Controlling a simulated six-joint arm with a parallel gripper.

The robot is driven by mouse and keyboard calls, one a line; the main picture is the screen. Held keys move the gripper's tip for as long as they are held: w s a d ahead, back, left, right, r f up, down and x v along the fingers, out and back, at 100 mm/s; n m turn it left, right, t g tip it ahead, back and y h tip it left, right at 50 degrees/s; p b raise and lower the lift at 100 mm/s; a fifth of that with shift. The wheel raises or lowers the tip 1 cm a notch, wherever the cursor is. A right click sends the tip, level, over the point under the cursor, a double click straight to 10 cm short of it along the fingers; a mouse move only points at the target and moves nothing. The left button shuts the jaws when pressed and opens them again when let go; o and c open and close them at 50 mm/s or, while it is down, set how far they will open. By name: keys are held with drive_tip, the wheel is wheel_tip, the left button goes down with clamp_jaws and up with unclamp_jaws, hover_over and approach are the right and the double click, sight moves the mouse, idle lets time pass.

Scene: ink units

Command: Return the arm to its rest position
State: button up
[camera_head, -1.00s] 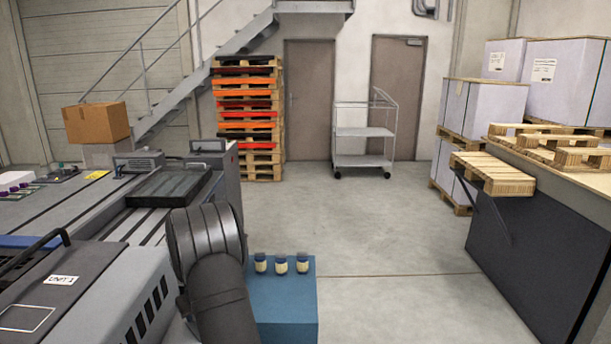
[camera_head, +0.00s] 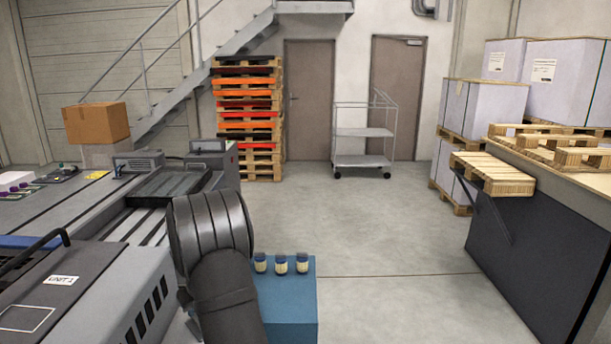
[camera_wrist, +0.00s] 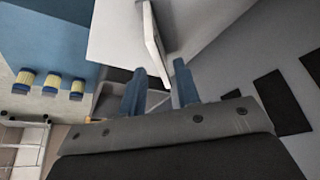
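My arm (camera_head: 212,240) rises at the bottom centre of the head view, and my gripper is hidden there. In the wrist view my gripper (camera_wrist: 160,88) shows two blue fingers standing apart, with a gap between them. A pale bar (camera_wrist: 153,40) lies beyond the fingers and its lower end shows in the gap. I see no grip on it, but the depth is hard to judge.
Three small jars with dark lids (camera_head: 281,264) stand on a blue box (camera_head: 287,305) just right of my arm. A grey machine marked UNIT 1 (camera_head: 80,285) fills the lower left. Open floor (camera_head: 390,230) lies to the right.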

drive_tip(key=v, duration=0.5)
drive_tip(key=shift+s, duration=0.1)
drive_tip(key=x, duration=1.1)
drive_tip(key=shift+a+f, duration=0.1)
drive_tip(key=shift+f, duration=0.3)
wheel_tip(320, 180, up, 5)
drive_tip(key=shift+f, duration=0.15)
drive_tip(key=d+r, duration=0.7)
drive_tip(key=d, duration=0.5)
wheel_tip(320, 180, up, 26)
drive_tip(key=a+n, duration=0.1)
drive_tip(key=a, duration=0.5)
drive_tip(key=shift+s+r, duration=0.3)
drive_tip(key=shift+r, duration=0.1)
